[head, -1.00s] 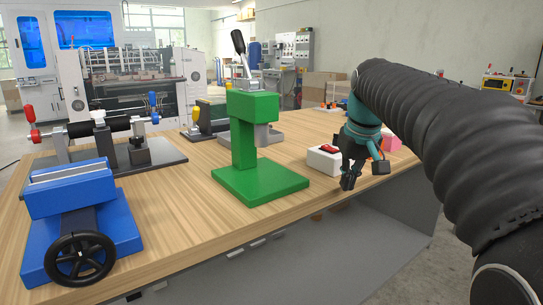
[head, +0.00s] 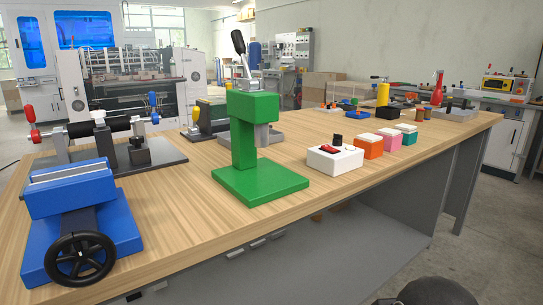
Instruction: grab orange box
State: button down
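The orange box (head: 369,149) has a pale top and stands on the wooden table, right of the middle in the head view. A white box with a red switch and a black knob (head: 334,160) stands just left of it. A pink box (head: 387,141) stands just right of it, with a teal box (head: 405,133) beyond that. My gripper is out of view. Only a dark rounded piece, probably part of my arm, shows at the bottom right edge.
A green press (head: 254,150) stands left of the boxes, and a blue vise with a black handwheel (head: 82,257) is at the front left. The front table strip before the boxes is clear.

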aim_at(372, 151)
jog(key=u, duration=0.1)
jog(key=k, duration=0.95)
jog(key=z, duration=0.7)
jog(key=i, duration=1.3)
jog(key=u, duration=0.6)
